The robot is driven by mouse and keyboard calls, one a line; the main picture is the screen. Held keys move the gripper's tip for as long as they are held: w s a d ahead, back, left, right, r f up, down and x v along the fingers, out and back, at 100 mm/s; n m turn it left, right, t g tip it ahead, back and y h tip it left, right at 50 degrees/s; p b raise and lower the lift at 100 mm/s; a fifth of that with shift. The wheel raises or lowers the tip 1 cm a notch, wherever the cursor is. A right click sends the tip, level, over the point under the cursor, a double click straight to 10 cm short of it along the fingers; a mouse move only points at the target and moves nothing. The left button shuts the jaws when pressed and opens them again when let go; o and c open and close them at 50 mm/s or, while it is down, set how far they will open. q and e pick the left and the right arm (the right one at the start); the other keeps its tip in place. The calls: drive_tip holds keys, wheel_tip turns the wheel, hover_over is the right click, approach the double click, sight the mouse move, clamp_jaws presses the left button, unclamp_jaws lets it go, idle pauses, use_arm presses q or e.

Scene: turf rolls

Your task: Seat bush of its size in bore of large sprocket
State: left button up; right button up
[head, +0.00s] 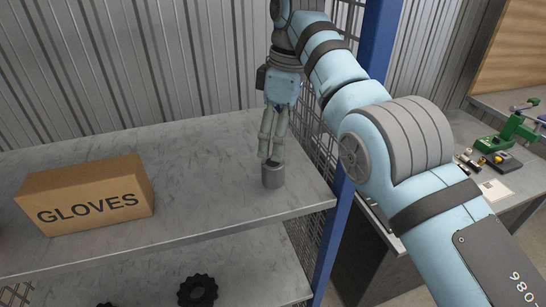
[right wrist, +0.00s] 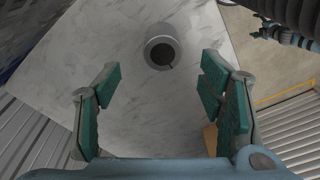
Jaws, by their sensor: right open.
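A grey cylindrical bush (head: 273,177) stands upright on the upper shelf, near its front right corner. The right wrist view shows the bush (right wrist: 162,40) from above, as a ring with a dark round hole. My right gripper (head: 271,159) points down just over the bush in the head view. In the right wrist view its green-padded fingers (right wrist: 162,82) are spread apart with nothing between them, and the bush lies beyond the fingertips. A black toothed sprocket (head: 198,290) lies on the lower shelf; its size class is unclear. My left gripper is not in view.
A cardboard GLOVES box (head: 88,194) stands left on the upper shelf (head: 205,200). A blue post (head: 372,55) and wire mesh bound the shelf's right side. A workbench with a green vise (head: 512,130) stands further right. The shelf between box and bush is clear.

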sight(273, 163)
drive_tip(key=f, duration=0.1)
drive_tip(key=f+b, duration=0.1)
drive_tip(key=f, duration=0.1)
drive_tip(key=shift+s+a+f, duration=0.2)
drive_tip(key=shift+a, duration=0.05)
drive_tip(key=p, duration=0.3)
drive_tip(key=shift+s+a+f, duration=0.1)
drive_tip(key=shift+s, duration=0.25)
drive_tip(key=f, duration=0.3)
drive_tip(key=shift+w+p, duration=0.3)
drive_tip(key=shift+w, duration=0.1)
drive_tip(key=shift+w+f, duration=0.2)
drive_tip(key=shift+w, duration=0.05)
drive_tip(key=c, duration=0.3)
drive_tip(key=shift+s+r, duration=0.15)
drive_tip(key=shift+s, duration=0.15)
drive_tip(key=c, duration=1)
drive_tip(key=shift+c, duration=0.6)
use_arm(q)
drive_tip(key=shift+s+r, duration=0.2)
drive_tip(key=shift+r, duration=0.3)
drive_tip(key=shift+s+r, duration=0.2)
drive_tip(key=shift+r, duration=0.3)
use_arm(e)
drive_tip(key=shift+w, duration=0.15)
